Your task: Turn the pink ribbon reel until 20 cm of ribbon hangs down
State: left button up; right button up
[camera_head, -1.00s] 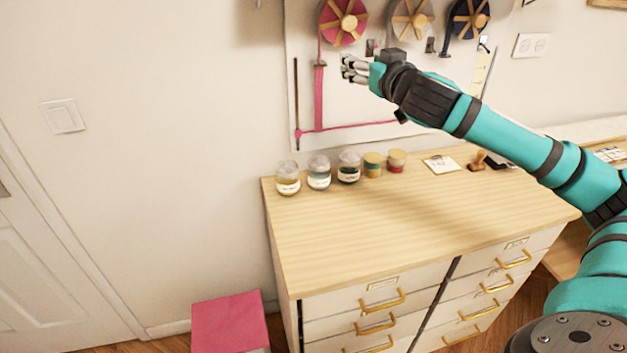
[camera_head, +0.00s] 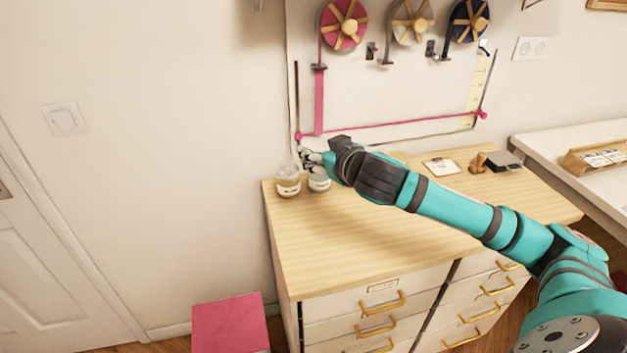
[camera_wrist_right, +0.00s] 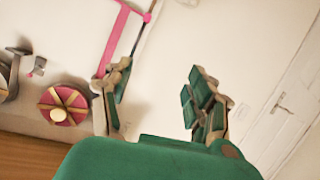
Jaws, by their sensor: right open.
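The pink ribbon reel (camera_head: 343,25) with wooden spokes and hub is mounted on the wall board at the top of the head view. Its pink ribbon (camera_head: 319,105) hangs through a dark guide (camera_head: 319,67). The ribbon's lower end is at the pink horizontal line (camera_head: 390,126) across the board. My right gripper (camera_head: 306,156) is open and empty, well below the reel, just below the line's left end and above the jars. The right wrist view shows its spread fingers (camera_wrist_right: 158,100), the reel (camera_wrist_right: 63,104) and ribbon (camera_wrist_right: 114,38). My left gripper is not in view.
A grey reel (camera_head: 411,22) and a navy reel (camera_head: 469,20) hang to the right. Two jars (camera_head: 288,181) (camera_head: 320,183) stand on the wooden dresser (camera_head: 350,235) under my gripper; my arm hides other containers. A pink box (camera_head: 229,322) is on the floor.

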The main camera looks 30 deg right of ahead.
jog(key=s+a+f+g, duration=0.1)
jog(key=s+a+f, duration=0.1)
jog(key=f, duration=0.3)
jog(key=shift+a+f+n, duration=0.2)
jog(key=shift+a+n, duration=0.2)
jog(key=shift+a, duration=0.15)
